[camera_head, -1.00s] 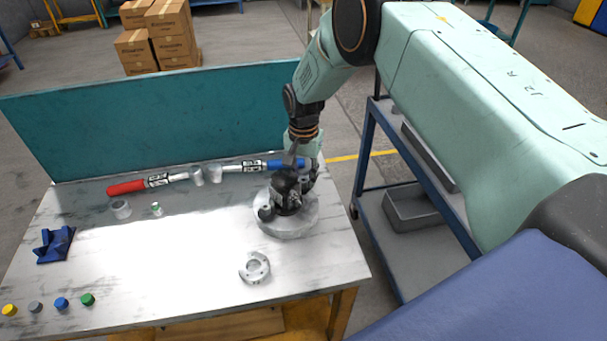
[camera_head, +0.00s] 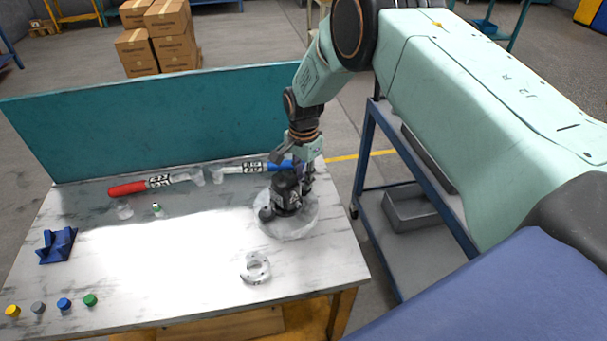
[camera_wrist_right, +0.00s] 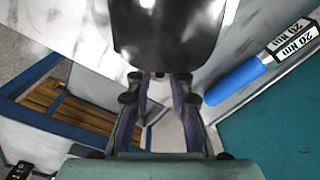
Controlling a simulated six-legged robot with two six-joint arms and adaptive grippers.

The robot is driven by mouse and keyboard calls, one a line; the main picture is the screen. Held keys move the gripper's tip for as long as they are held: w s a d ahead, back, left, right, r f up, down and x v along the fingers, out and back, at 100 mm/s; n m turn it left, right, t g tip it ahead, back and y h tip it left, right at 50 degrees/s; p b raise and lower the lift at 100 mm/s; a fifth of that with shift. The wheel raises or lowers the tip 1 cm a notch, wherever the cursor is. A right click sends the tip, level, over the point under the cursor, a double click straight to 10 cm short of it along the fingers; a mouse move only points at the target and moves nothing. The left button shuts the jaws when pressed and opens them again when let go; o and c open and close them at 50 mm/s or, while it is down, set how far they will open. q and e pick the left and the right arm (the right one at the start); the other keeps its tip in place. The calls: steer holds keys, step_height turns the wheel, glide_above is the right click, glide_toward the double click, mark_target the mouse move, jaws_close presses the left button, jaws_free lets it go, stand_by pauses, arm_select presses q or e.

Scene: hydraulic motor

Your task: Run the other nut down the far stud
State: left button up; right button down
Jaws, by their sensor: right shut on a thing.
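The black hydraulic motor (camera_head: 287,192) stands upright on a round grey base (camera_head: 292,228) at the right of the workbench. My right gripper (camera_head: 307,178) points down close beside the motor, on its right far side. In the right wrist view the fingers of the gripper (camera_wrist_right: 160,105) are close together, with the dark motor body (camera_wrist_right: 170,30) filling the top centre. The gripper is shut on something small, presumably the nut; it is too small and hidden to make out. The far stud cannot be made out either. My left gripper is not in view.
A red-handled torque wrench (camera_head: 145,187) and a blue-handled one (camera_head: 255,167) lie behind. A C-shaped metal piece (camera_head: 256,268) lies in front. A blue block (camera_head: 57,245) and several coloured caps (camera_head: 64,303) are at left. A teal panel (camera_head: 150,125) closes the bench's back.

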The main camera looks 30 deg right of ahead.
steer(key=shift+m, duration=0.6)
steer(key=m, duration=0.4)
steer(key=shift+m+p, duration=0.3)
steer(key=shift+p, duration=0.1)
steer(key=c, duration=1.4)
jaws_free()
steer(key=shift+c, duration=0.2)
